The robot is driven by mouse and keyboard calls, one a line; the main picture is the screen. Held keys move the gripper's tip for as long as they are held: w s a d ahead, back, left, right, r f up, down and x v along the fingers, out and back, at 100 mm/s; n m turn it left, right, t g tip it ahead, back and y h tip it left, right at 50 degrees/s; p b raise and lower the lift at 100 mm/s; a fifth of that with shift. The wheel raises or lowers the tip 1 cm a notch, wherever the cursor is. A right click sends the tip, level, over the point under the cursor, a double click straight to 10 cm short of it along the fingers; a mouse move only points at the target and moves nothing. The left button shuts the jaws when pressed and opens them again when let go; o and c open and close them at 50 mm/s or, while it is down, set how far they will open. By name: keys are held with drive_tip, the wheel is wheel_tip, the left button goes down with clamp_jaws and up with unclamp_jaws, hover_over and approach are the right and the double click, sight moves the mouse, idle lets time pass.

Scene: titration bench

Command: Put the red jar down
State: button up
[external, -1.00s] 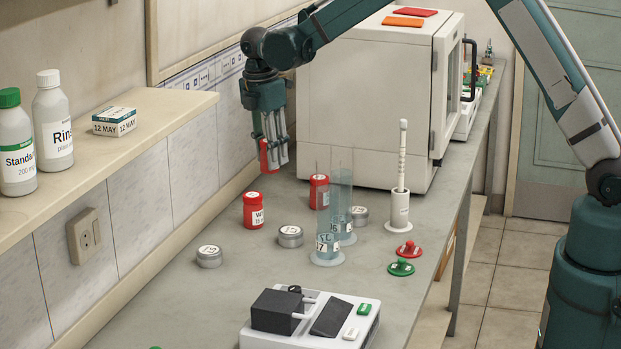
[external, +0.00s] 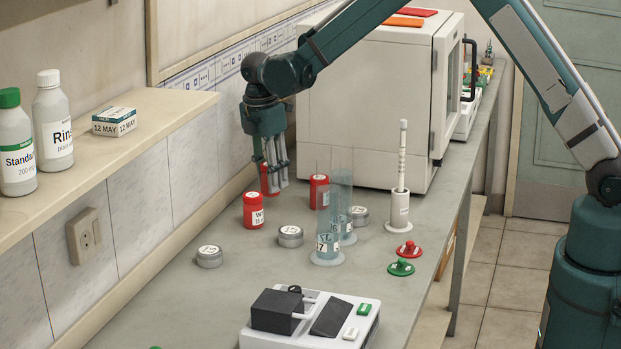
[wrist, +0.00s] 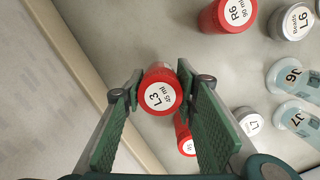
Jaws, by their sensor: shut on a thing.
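My gripper (external: 272,178) points down near the back wall, with its fingers shut on a red jar (external: 268,180). In the wrist view the held red jar (wrist: 160,90) shows its white lid label "L3, 45 ml" between the two green finger pads. In the external view the fingers partly hide it. It is low over the bench (external: 225,285), behind another red jar; I cannot tell whether its base touches the bench.
A second red jar (external: 253,210) stands just in front of the held one, and red jar R6 (external: 318,191) stands to its right. Silver tins (external: 290,236) (external: 209,256) and clear glass cylinders (external: 328,245) stand nearby. The white cabinet (external: 365,115) is behind, to the right.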

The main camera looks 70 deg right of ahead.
drive_tip(key=shift+f, duration=1.7)
drive_tip(key=shift+f, duration=0.2)
drive_tip(key=o, duration=0.9)
drive_tip(key=shift+r, duration=0.2)
drive_tip(key=r, duration=0.8)
drive_tip(key=a+r, duration=0.1)
drive_tip(key=r, duration=0.3)
drive_tip(key=shift+w+a, duration=0.1)
drive_tip(key=shift+w, duration=0.25)
